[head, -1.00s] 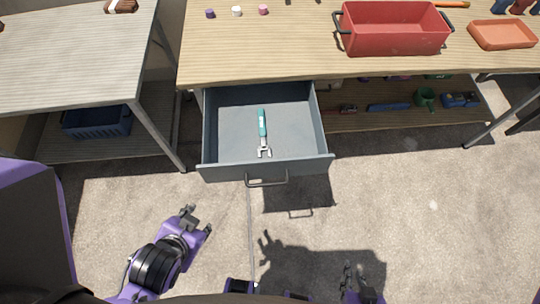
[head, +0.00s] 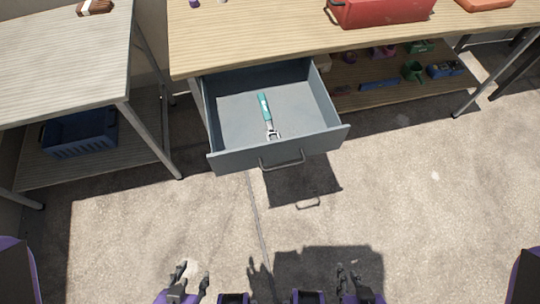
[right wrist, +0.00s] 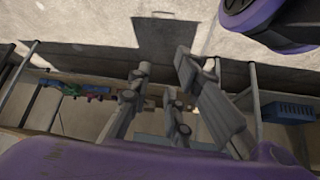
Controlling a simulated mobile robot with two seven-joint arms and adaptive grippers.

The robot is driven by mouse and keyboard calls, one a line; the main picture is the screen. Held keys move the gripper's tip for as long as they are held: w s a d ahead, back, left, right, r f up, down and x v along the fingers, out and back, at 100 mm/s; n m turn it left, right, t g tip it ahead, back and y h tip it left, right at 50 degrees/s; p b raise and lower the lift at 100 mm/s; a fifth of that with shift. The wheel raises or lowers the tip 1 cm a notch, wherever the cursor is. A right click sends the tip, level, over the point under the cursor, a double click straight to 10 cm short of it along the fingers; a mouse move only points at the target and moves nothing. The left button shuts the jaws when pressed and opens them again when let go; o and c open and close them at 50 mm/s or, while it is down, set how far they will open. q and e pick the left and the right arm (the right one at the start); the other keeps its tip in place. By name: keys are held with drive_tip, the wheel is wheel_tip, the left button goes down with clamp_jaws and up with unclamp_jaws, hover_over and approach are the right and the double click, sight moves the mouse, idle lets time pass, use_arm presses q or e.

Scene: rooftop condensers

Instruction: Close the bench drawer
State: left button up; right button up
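The grey bench drawer (head: 235,158) is pulled well out from under the wooden bench top (head: 240,48). Its bar handle (head: 282,163) is on the front panel. A teal-handled wrench (head: 265,108) lies inside on the drawer floor. My left gripper (head: 193,272) is open and empty, low in the head view, in front of and left of the handle, apart from it. My right gripper (head: 348,270) is low and to the right of the handle, also apart. Its fingers (right wrist: 160,65) stand apart with nothing between them in the right wrist view.
A second table (head: 60,60) stands to the left, with a blue basket (head: 80,135) on its lower shelf. A red bin (head: 380,12) is on the bench. Several items lie on the bench's lower shelf (head: 400,92). The concrete floor (head: 420,200) before the drawer is clear.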

drive_tip(key=shift+s+f, duration=0.2)
drive_tip(key=shift+s, duration=0.2)
drive_tip(key=shift+c, duration=0.4)
